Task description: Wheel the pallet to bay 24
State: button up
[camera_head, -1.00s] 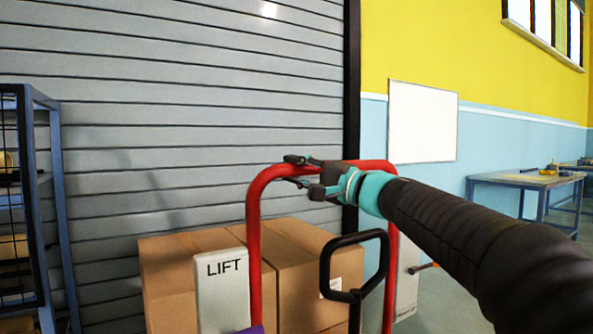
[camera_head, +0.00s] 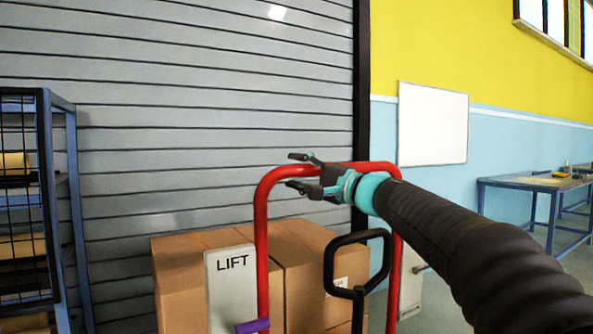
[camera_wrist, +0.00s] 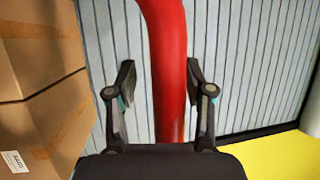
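Brown cardboard boxes (camera_head: 188,278) stand stacked behind a red tubular push handle (camera_head: 262,240). The pallet under them is out of view. A white panel marked LIFT (camera_head: 232,290) and a black loop handle (camera_head: 331,262) are at the handle. My gripper (camera_head: 294,172) is at the top bar of the red handle. In the wrist view, the red tube (camera_wrist: 168,60) passes between the two spread fingers of my gripper (camera_wrist: 160,80), with a clear gap on the left and a small one on the right. No bay 24 sign shows.
A grey shutter (camera_head: 200,120) closes off the space behind the boxes. A blue mesh rack (camera_head: 78,215) stands at left. A blue-legged table (camera_head: 535,182) is at right by the wall, with open floor before it. A whiteboard (camera_head: 432,125) hangs on the wall.

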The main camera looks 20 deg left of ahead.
jog(key=shift+s+r, duration=0.15)
jog(key=shift+d, duration=0.2)
jog(key=v, duration=1.1)
jog(key=shift+s+d, duration=0.2)
jog(key=s+d+f+n+g+h, duration=0.1)
jog(key=s+d+f+h, duration=0.3)
jog(key=s+f, duration=0.45)
jog(key=s+d+f+n+g+h, duration=0.1)
jog(key=s+d+f+h, duration=0.2)
jog(key=s+f+h, duration=0.5)
jog(key=s+d+f+h, duration=0.3)
jog(key=s+d+f, duration=0.4)
jog(key=f, duration=0.3)
jog(key=s+d+f+n+h, duration=0.1)
jog(key=s+d+f+h, duration=0.2)
jog(key=s+d+f, duration=0.4)
notch_tip(320, 180, down, 3)
jog(key=d, duration=0.2)
jog(key=shift+d+n+h, duration=0.3)
jog(key=shift+d, duration=0.05)
jog(key=shift+r, duration=0.15)
